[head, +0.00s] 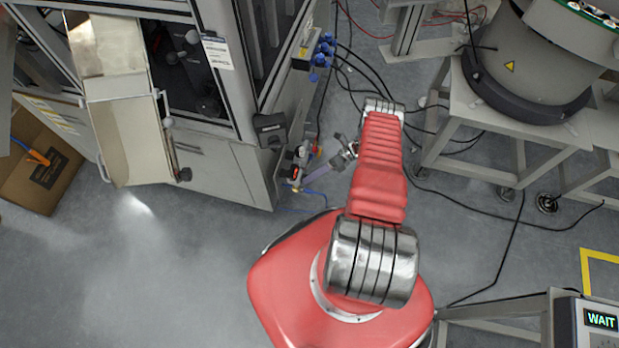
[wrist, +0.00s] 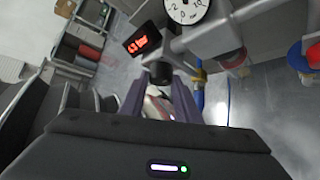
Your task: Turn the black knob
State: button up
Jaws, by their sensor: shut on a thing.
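The black knob (wrist: 161,71) shows in the wrist view as a short dark cylinder below a grey fitting. My gripper (wrist: 160,82) has its two purple-grey fingers on either side of it and is shut on it. The knob cannot be made out there.
A white dial gauge (wrist: 187,8) and a red-lit display (wrist: 143,39) sit close above the knob in the wrist view. A blue hose (wrist: 199,95) hangs just right of the fingers. The grey cabinet (head: 225,165) stands left of my arm; cables lie on the floor.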

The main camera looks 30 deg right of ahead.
jog(key=shift+d+f+m+g+y, duration=0.15)
jog(key=shift+f+m+g+y, duration=0.15)
jog(key=shift+m+y, duration=0.4)
jog(key=shift+r, duration=0.1)
jog(key=o, duration=1)
jog(key=shift+o, duration=0.2)
jog(key=shift+w+r, duration=0.1)
jog(key=shift+r, duration=0.15)
